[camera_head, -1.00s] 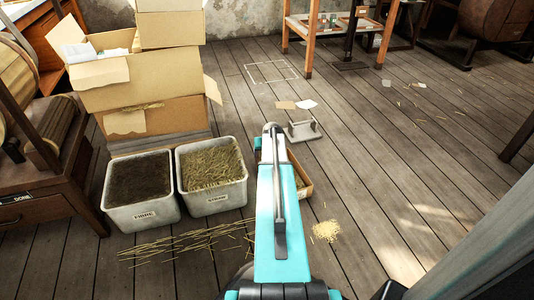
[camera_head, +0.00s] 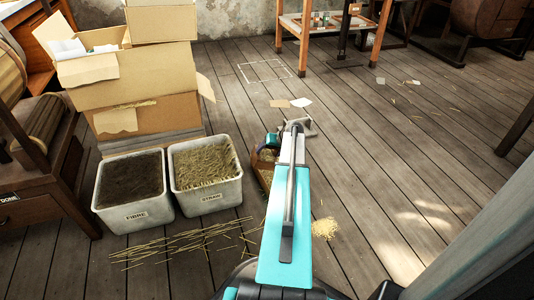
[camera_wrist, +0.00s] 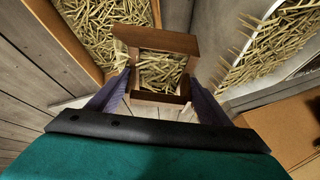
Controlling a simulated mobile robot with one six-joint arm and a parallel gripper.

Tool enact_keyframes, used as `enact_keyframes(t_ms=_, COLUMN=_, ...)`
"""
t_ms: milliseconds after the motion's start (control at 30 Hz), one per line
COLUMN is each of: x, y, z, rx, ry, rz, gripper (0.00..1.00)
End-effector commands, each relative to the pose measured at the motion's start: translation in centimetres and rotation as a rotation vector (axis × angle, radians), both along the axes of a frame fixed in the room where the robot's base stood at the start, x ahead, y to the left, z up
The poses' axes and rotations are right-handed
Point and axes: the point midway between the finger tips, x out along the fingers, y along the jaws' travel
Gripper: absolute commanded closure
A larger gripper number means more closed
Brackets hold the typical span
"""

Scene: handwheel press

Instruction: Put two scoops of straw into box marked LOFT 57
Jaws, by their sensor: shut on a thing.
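In the wrist view my gripper (camera_wrist: 158,78) is shut on a small wooden scoop (camera_wrist: 155,38). The scoop holds a load of straw (camera_wrist: 160,72). A wooden box with straw (camera_wrist: 98,28) in it lies to the left of the scoop. The grey straw bin (camera_wrist: 205,28) is to the right. In the head view the bin labelled STRAW (camera_head: 205,198) stands on the floor, and a low wooden box (camera_head: 258,172) is partly hidden behind my arm. My gripper (camera_head: 268,148) is beside it, its fingers hidden. I cannot read a LOFT 57 label.
A bin labelled FIBRE (camera_head: 132,212) stands left of the straw bin. Cardboard boxes (camera_head: 140,85) are stacked behind. Loose straw (camera_head: 185,240) and a small pale heap (camera_head: 325,228) lie on the floor. The floor at right is mostly clear.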

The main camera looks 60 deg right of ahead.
Motion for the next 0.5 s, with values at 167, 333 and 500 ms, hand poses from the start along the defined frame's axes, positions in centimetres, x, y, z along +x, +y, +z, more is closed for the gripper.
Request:
enact_keyframes(t_ms=167, x=-0.7, y=-0.9, z=0.1, rx=0.054, ry=-0.055, rz=-0.003, gripper=0.72)
enact_keyframes(t_ms=333, x=-1.4, y=-1.5, z=0.2, rx=0.104, ry=-0.107, rz=-0.003, gripper=0.72)
enact_keyframes(t_ms=500, x=-2.0, y=-2.2, z=0.4, rx=0.155, ry=-0.159, rz=-0.004, gripper=0.72)
